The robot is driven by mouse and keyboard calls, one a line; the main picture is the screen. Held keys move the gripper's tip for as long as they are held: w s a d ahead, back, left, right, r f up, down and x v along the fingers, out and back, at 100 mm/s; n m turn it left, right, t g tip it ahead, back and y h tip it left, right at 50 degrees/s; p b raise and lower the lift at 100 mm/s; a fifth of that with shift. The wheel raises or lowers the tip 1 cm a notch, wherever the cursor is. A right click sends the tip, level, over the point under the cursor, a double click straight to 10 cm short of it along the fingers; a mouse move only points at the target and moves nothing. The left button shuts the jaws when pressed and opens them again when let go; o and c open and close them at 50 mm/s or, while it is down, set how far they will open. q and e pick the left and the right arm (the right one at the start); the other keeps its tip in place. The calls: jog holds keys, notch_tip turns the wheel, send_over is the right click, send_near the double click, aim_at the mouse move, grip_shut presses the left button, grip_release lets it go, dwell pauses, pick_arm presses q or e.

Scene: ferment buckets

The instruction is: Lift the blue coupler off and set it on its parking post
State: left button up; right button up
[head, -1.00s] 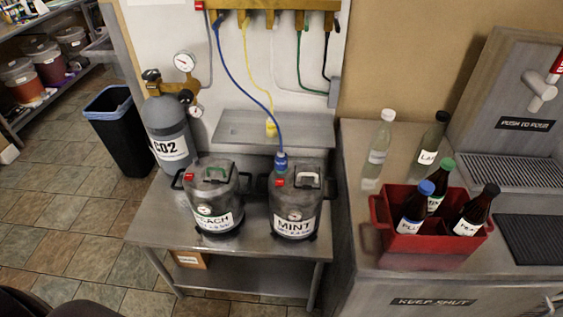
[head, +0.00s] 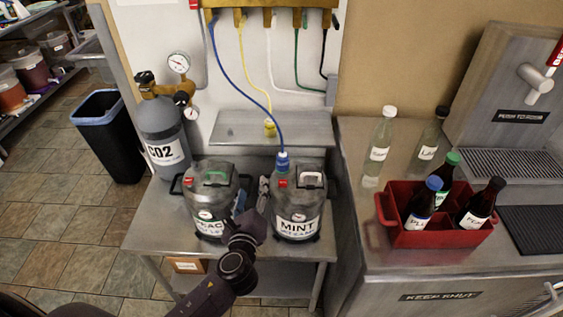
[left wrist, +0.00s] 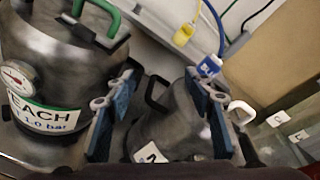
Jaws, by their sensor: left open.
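The blue coupler (head: 282,161) sits upright on top of the MINT keg (head: 297,205), with a blue hose running up from it to the manifold. It also shows in the left wrist view (left wrist: 209,66), beyond the fingers. My left gripper (head: 263,190) is between the PEACH keg (head: 208,190) and the MINT keg, below the coupler and apart from it. In the left wrist view its two fingers (left wrist: 163,110) are spread, with nothing held between them. A yellow coupler (head: 269,127) stands on the metal shelf (head: 310,127) behind. I cannot make out an empty parking post.
A CO2 cylinder (head: 163,135) with gauges stands left of the kegs. On the right counter are a red crate (head: 430,239) of dark bottles and two clear bottles. Hoses hang from the manifold (head: 270,18). The shelf has bare room beside the yellow coupler.

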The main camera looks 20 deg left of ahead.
aim_at(281, 162)
pick_arm(q)
jog(key=w+d+r+m+t+h, duration=0.1)
jog(key=m, duration=0.2)
jog(key=w+d+r+m+t+h, duration=0.1)
jog(key=w+d+m, duration=0.1)
jog(key=m, duration=0.1)
jog(key=w+d+r+m+h, duration=0.1)
jog(key=w+d+m, duration=0.1)
jog(key=m, duration=0.2)
jog(key=shift+d+r+t, duration=0.15)
jog(key=shift+t, duration=0.25)
jog(key=shift+w+p, duration=0.4)
jog(key=shift+w, duration=3.35)
jog(key=shift+c, duration=0.5)
grip_shut()
